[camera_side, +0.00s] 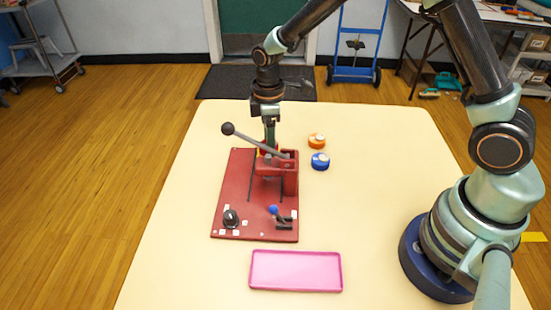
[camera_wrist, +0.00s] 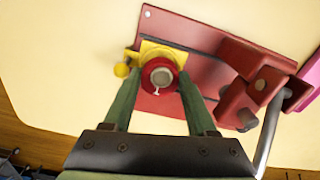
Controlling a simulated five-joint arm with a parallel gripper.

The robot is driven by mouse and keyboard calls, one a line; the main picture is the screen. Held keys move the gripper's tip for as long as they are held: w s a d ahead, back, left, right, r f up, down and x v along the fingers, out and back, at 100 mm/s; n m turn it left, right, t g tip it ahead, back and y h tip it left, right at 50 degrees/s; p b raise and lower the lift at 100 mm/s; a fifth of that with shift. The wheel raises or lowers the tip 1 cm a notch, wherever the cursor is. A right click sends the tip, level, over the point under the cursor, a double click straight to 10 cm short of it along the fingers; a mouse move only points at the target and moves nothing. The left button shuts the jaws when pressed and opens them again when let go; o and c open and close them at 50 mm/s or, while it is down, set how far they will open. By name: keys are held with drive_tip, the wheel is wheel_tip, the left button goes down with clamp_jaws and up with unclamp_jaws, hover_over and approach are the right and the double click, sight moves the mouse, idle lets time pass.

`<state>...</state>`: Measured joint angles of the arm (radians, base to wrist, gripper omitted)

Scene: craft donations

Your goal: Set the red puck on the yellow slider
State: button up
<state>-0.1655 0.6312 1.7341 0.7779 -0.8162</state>
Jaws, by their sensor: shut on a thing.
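The red puck (camera_wrist: 145,84) is round with a grey top and shows in the wrist view between the two green fingers of my gripper (camera_wrist: 155,95). My gripper is shut on the puck. The yellow slider (camera_wrist: 150,50) lies on the red base plate (camera_side: 228,190), just under or behind the puck. I cannot tell whether the puck touches the slider. In the side view my gripper (camera_side: 268,145) points down behind the red press, which hides its fingertips and the puck.
The red press (camera_side: 290,180) with its grey lever and dark ball knob (camera_side: 228,128) stands close beside my gripper. A pink tray (camera_side: 295,288) lies in front. The table's left side is clear.

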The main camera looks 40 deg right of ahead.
drive_tip(key=shift+f, duration=0.85)
idle(0.4)
drive_tip(key=shift+r, duration=0.35)
drive_tip(key=shift+r, duration=0.35)
drive_tip(key=shift+r, duration=0.15)
drive_tip(key=shift+f, duration=0.85)
idle(0.8)
drive_tip(key=o, duration=1.1)
drive_tip(key=shift+c, duration=0.2)
drive_tip(key=shift+r, duration=0.15)
